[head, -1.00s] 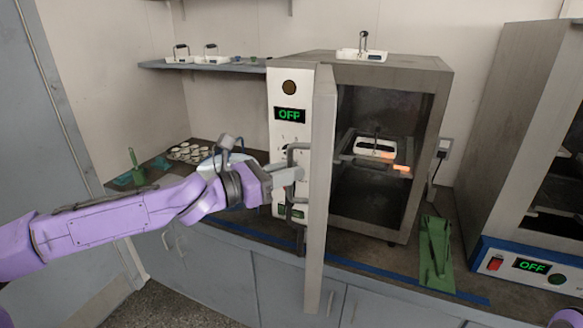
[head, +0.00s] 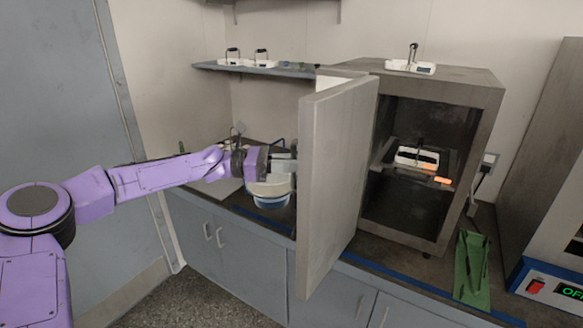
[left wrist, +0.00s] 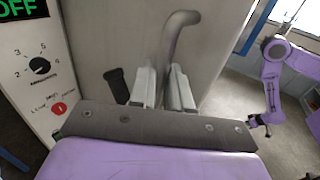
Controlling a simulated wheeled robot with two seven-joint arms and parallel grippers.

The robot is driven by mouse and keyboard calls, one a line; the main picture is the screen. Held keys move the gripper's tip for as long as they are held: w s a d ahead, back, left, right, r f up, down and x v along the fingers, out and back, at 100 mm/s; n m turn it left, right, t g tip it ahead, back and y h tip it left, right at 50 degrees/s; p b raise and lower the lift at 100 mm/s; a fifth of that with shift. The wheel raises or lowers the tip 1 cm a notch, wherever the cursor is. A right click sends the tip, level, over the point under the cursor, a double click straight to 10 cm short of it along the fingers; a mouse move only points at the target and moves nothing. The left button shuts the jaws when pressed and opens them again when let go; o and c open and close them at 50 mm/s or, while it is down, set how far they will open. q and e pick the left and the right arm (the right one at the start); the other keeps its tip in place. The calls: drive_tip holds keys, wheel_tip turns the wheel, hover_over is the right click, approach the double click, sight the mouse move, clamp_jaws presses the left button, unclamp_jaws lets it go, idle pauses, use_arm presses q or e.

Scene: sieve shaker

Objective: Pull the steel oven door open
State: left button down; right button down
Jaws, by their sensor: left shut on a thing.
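The steel oven door (head: 335,185) stands swung well out from the oven (head: 445,80), and the dark inside shows. My left gripper (head: 292,163) is at the door's left face, partly hidden by its edge. In the left wrist view the bent grey door handle (left wrist: 178,35) runs down between the two fingers of my left gripper (left wrist: 166,88), which is shut on it. A purple arm of mine with its small dark right gripper (left wrist: 258,123) shows at the right of that view, away from the door; its jaws are too small to read.
A white dish (head: 417,157) sits on the oven's inner shelf, with an orange glow beside it. A second device (head: 550,290) stands at the far right. A control panel (left wrist: 35,65) is beside the door.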

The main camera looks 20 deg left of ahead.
use_arm(q)
drive_tip(key=shift+w+a+r, duration=0.1)
drive_tip(key=shift+r, duration=0.2)
drive_tip(key=c, duration=1.3)
unclamp_jaws()
drive_tip(key=shift+o, duration=0.3)
drive_tip(key=shift+w+d+f, duration=0.25)
drive_tip(key=shift+w+d, duration=0.05)
drive_tip(key=b+v, duration=0.3)
drive_tip(key=v, duration=0.7)
drive_tip(key=shift+a, duration=0.25)
